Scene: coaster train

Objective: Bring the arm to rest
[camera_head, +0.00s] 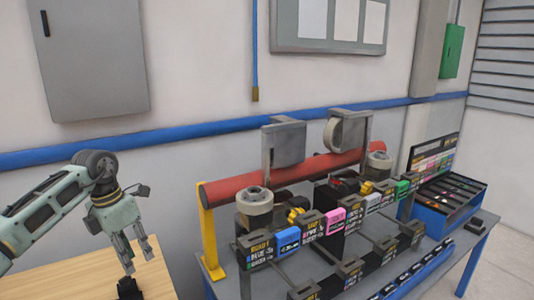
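My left arm comes in from the left, pale green and grey. Its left gripper (139,264) hangs with the fingers pointing down over a light wooden table (60,285). The two fingers are apart and nothing shows between them. A small black object (130,290) sits just below the fingertips at the picture's bottom edge; it is partly cut off and I cannot tell what it is. My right gripper does not show.
A grey-topped table (225,285) at right carries a red roller (235,186), a yellow post (209,235), labelled black blocks with coloured pieces (335,222) and a blue-edged tray (429,214). A wall with a blue rail (180,135) stands behind.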

